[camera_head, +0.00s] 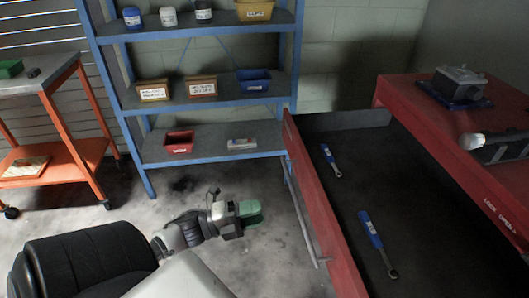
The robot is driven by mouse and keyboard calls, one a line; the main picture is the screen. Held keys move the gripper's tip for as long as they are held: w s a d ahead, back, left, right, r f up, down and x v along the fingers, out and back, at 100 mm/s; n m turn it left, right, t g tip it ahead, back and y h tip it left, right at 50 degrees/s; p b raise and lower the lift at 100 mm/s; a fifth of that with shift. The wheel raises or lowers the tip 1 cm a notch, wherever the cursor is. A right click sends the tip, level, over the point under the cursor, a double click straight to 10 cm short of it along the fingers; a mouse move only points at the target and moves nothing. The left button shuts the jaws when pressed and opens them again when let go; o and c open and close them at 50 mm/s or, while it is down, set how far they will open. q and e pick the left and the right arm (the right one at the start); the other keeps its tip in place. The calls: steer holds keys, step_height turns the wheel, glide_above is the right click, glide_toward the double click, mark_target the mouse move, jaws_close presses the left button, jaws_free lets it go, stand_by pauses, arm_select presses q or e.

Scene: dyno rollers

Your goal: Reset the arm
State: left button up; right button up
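My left arm comes in from the lower left, and my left gripper (252,213) with green fingertips hangs over the concrete floor. It is left of the open red drawer (318,205) and touches nothing that I can see. The fingertips are small and seen at an angle, so whether they are apart or closed is unclear. No object shows in them. My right gripper is not in view.
Two blue-handled wrenches, one farther back (329,157) and one nearer (372,232), lie in the drawer. A blue shelf unit (215,104) holds bins and bottles behind. An orange cart (86,150) stands at left. A flashlight (484,140) lies on the red cabinet (395,90).

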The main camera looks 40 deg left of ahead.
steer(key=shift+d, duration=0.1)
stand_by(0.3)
arm_select(q)
steer(key=s+a+f+n+g+y, duration=0.1)
steer(key=s+f+n+g+y, duration=0.1)
steer(key=f+n+y, duration=0.8)
steer(key=s+f+n+g+y, duration=0.15)
steer(key=f+n, duration=0.55)
steer(key=f, duration=0.9)
steer(key=s+d+f+n+g+y, duration=0.2)
steer(key=s+d+f+n+g, duration=0.15)
steer(key=s+f, duration=0.4)
steer(key=s+d+f+n+g+h, duration=0.1)
steer(key=s+d+f+n+g, duration=0.2)
steer(key=s+d+f+g, duration=0.55)
steer(key=s+r+p, duration=0.6)
steer(key=s+p, duration=0.4)
steer(key=p, duration=0.2)
steer(key=shift+a+r+p, duration=0.15)
steer(key=shift+r+p, duration=0.1)
steer(key=shift+p, duration=0.15)
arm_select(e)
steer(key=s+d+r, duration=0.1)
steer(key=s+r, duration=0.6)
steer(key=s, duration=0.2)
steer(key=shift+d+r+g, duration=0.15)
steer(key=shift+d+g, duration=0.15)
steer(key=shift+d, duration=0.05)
